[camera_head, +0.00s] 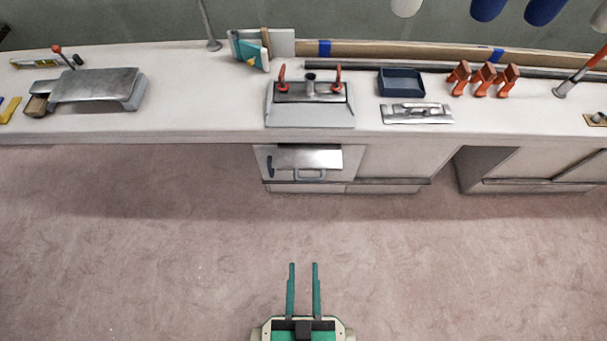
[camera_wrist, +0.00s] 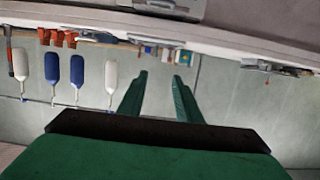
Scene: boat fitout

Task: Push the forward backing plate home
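My gripper (camera_head: 303,266) is low over the floor, in front of the bench and apart from it. Its two green fingers are spread with nothing between them; they also show in the wrist view (camera_wrist: 161,78). A fixture with two red-handled clamps and a grey metal plate (camera_head: 310,94) sits at the middle of the bench top. A bright metal plate (camera_head: 309,158) shows on the cabinet front below, above a handle. Another metal plate (camera_head: 98,86) lies on a grey block at the left. I cannot tell which is the forward backing plate.
The white bench top (camera_head: 205,110) also holds a blue tray (camera_head: 401,82), a flat metal fitting (camera_head: 417,113) and orange clamps (camera_head: 483,80). Blue and white fenders hang behind, including a blue one (camera_wrist: 77,72) in the wrist view. The carpeted floor (camera_head: 150,240) is clear.

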